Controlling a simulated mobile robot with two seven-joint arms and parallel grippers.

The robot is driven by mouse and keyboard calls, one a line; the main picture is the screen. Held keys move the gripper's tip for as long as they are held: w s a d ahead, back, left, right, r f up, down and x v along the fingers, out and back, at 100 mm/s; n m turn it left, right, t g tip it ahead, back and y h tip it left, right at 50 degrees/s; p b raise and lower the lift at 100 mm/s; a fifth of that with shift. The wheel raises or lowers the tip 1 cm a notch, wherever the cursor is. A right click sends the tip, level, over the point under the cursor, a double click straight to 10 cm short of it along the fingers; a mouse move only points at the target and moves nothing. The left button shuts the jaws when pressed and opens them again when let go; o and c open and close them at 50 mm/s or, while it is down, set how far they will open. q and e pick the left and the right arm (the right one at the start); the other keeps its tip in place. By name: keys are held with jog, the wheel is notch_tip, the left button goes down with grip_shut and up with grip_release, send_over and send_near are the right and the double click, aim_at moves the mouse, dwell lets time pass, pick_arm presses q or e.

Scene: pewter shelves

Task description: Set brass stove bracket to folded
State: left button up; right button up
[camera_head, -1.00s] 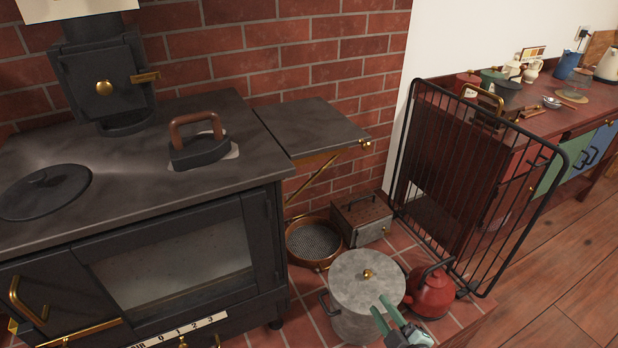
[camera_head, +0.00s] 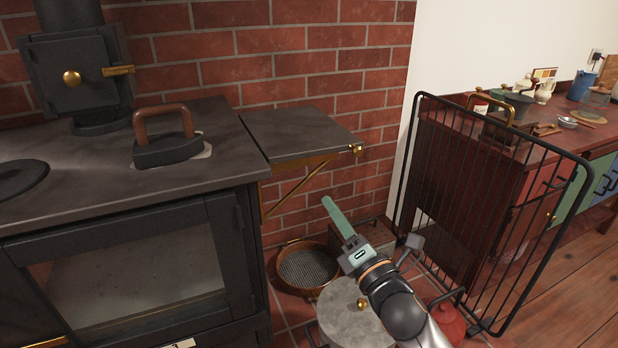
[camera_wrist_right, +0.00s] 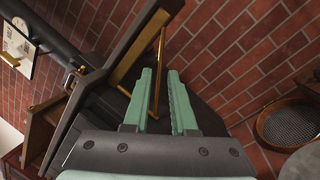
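The brass stove bracket (camera_head: 296,190) is a thin diagonal strut under the raised dark side leaf (camera_head: 302,134) of the stove. It slopes from the stove's side up toward the leaf's outer end. My right gripper (camera_head: 336,212) is below and right of the leaf in the head view, apart from the bracket. In the right wrist view the bracket's brass rod (camera_wrist_right: 161,52) shows beyond the fingertips, lined up with the gap between the two green fingers. The right gripper (camera_wrist_right: 160,72) is open, with nothing visibly held. My left gripper is not in view.
A flat iron (camera_head: 166,145) stands on the stove top. Below the leaf are a round sieve (camera_head: 309,266), a lidded pot (camera_head: 345,318) and a red kettle (camera_head: 449,322), partly hidden by my arm. A black wire gate (camera_head: 490,200) stands at the right.

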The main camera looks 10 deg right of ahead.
aim_at(311, 174)
jog(key=x, duration=1)
jog(key=shift+w+b, duration=0.25)
jog(key=shift+b, duration=0.05)
grip_shut()
dwell(1.0)
